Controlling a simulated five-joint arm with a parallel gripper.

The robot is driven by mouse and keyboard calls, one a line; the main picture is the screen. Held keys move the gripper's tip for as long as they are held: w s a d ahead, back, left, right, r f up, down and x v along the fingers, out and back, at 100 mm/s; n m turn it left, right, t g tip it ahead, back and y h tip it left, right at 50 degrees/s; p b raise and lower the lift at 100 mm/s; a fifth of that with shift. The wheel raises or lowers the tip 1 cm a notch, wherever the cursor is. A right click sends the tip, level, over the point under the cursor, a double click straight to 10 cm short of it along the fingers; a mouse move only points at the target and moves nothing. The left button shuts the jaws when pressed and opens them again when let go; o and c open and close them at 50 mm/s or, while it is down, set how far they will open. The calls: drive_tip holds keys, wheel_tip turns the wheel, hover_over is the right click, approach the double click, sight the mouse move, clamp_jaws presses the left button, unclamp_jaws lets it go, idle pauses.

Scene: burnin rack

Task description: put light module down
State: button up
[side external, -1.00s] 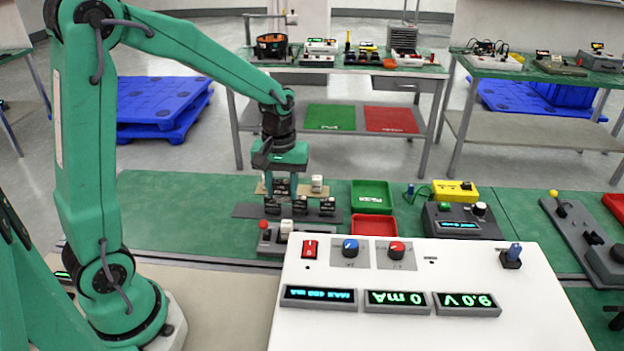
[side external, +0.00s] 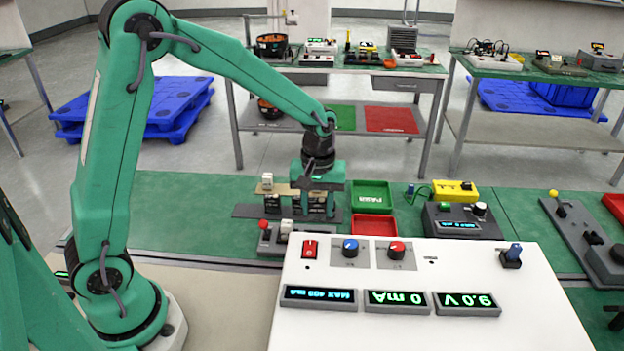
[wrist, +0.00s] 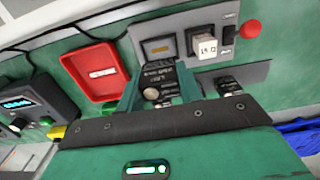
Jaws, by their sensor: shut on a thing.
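My gripper (side external: 318,194) is shut on a small black module, which shows between the teal fingers in the wrist view (wrist: 160,72). It has pale lettering and a rounded grey end. My gripper points down over the right part of the dark rack (side external: 246,211) in the side view. I cannot tell whether the held module touches the rack. Another black module (side external: 272,204) stands to the left of my gripper, with a white-topped module (side external: 267,181) behind it. In the wrist view a further black module (wrist: 228,87) is right of the fingers.
A green tray (side external: 372,184) and a red tray (side external: 374,214) lie right of the rack. In front is a grey device with a white block (side external: 287,227) and red knob. A white panel (side external: 500,320) fills the foreground. Green mat left of the rack is clear.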

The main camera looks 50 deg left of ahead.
sight(317, 200)
drive_tip(key=shift+f, duration=3.2)
drive_tip(key=shift+f, duration=0.2)
drive_tip(key=o, duration=1)
drive_tip(key=shift+r, duration=0.15)
wheel_tip(317, 200, up, 11)
drive_tip(key=shift+r, duration=0.55)
drive_tip(key=shift+r, duration=0.1)
